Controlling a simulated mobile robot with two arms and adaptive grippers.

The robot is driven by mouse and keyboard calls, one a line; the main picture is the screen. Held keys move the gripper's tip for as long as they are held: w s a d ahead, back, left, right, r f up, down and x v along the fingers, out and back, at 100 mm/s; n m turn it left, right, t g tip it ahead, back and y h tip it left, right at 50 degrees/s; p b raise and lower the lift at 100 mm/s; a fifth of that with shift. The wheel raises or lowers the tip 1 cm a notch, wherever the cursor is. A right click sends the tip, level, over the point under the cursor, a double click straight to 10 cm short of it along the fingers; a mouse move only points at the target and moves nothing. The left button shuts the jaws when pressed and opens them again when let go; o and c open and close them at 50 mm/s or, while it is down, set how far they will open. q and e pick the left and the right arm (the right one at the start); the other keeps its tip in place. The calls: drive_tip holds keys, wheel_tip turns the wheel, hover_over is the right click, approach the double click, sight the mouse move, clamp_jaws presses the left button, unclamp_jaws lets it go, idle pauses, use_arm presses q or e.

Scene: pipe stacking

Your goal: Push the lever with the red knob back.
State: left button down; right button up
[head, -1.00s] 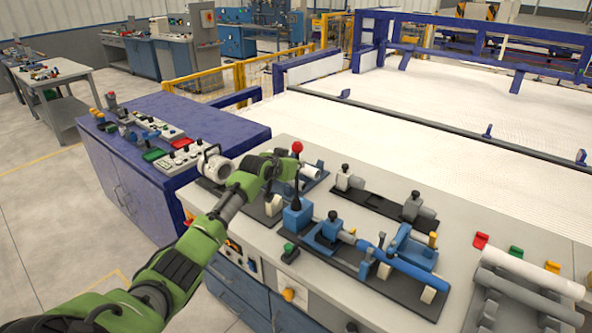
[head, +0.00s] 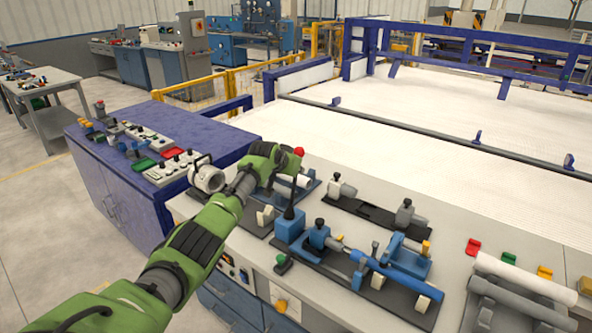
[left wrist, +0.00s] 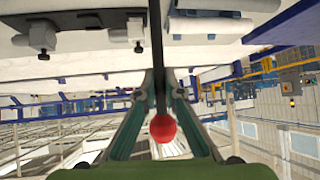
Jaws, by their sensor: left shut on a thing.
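The lever stands on a blue base (head: 290,228) on the grey workbench, its dark rod (head: 290,205) leaning slightly back and right in the head view. Its red knob (head: 299,151) is partly hidden behind my left gripper (head: 291,165). In the left wrist view the red knob (left wrist: 163,127) sits between the finger bodies, and the rod runs from it past the fingertips. My left gripper (left wrist: 160,82) is shut on the lever's rod. My right gripper is in neither view.
Blue clamp fixtures with a blue pipe (head: 390,268) lie right of the lever. A white pipe (head: 525,275) rests on a rack at the right. A grey clamp fixture (head: 375,203) lies behind. A purple cabinet (head: 150,125) stands left of the workbench.

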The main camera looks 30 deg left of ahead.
use_arm(q)
drive_tip(key=c, duration=2.3)
unclamp_jaws()
drive_tip(key=shift+w+r, duration=0.1)
drive_tip(key=shift+r, duration=0.05)
drive_tip(key=shift+c, duration=0.2)
drive_tip(key=shift+o, duration=1)
drive_tip(key=shift+w+f, duration=0.15)
drive_tip(key=shift+f, duration=0.05)
drive_tip(key=shift+s+r, duration=0.3)
drive_tip(key=shift+s, duration=0.2)
drive_tip(key=v, duration=1.1)
drive_tip(key=shift+w+d, duration=0.1)
